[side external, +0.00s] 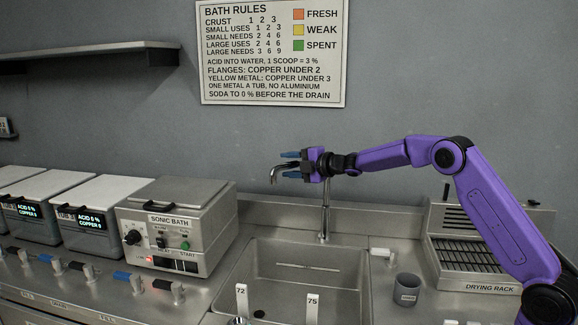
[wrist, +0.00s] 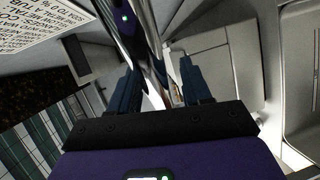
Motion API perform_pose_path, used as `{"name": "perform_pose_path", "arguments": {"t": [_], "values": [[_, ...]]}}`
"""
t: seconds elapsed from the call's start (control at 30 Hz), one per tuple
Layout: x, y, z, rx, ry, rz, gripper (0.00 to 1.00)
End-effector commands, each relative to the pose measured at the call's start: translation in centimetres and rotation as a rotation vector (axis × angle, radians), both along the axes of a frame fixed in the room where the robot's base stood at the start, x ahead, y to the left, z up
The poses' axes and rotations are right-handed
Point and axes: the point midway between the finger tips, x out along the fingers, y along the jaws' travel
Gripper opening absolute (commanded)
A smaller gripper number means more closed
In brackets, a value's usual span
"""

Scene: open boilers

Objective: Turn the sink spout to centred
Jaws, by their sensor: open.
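The chrome sink spout (side external: 279,167) rises from a column (side external: 324,212) behind the basin. It points left in the side view, its tip bent down, and its middle is hidden by my gripper. My gripper (side external: 289,165) is open at spout height, its blue fingers either side of the spout arm as seen there. In the wrist view a shiny metal bar, the spout (wrist: 146,55), runs between the two open fingers (wrist: 160,85). I cannot tell whether either finger touches it.
The sink basin (side external: 305,262) lies below, with tags 72 (side external: 241,300) and 75 (side external: 312,306) at its front. The sonic bath (side external: 175,235) stands left. A grey cup (side external: 407,289) and the drying rack (side external: 475,262) are right. A rules sign (side external: 273,53) hangs behind.

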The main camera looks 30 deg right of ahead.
Motion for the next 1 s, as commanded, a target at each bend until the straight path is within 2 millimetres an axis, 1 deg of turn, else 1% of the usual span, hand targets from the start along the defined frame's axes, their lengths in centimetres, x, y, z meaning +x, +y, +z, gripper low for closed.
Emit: {"name": "perform_pose_path", "arguments": {"t": [0.13, 0.4, 0.43, 0.47, 0.5, 0.57, 0.6, 0.83, 1.0], "values": [[0.49, 0.23, -0.15, -0.001, 0.001, -0.001, 0.48], [0.56, 0.25, -0.11, 0.0, 0.0, -0.001, 0.48], [0.56, 0.24, -0.12, 0.0, 0.0, -0.001, 0.45], [0.56, 0.24, -0.12, 0.0, 0.0, -0.001, 0.35], [0.55, 0.23, -0.12, 0.0, 0.0, -0.001, 0.22], [0.55, 0.23, -0.12, 0.0, 0.0, -0.001, 0.03], [0.55, 0.23, -0.12, 0.0, 0.0, -0.001, 0.0], [0.41, 0.22, -0.12, -0.001, 0.0, 0.008, 0.0], [-0.27, 0.21, -0.12, -0.002, 0.0, 0.056, 0.0]]}}
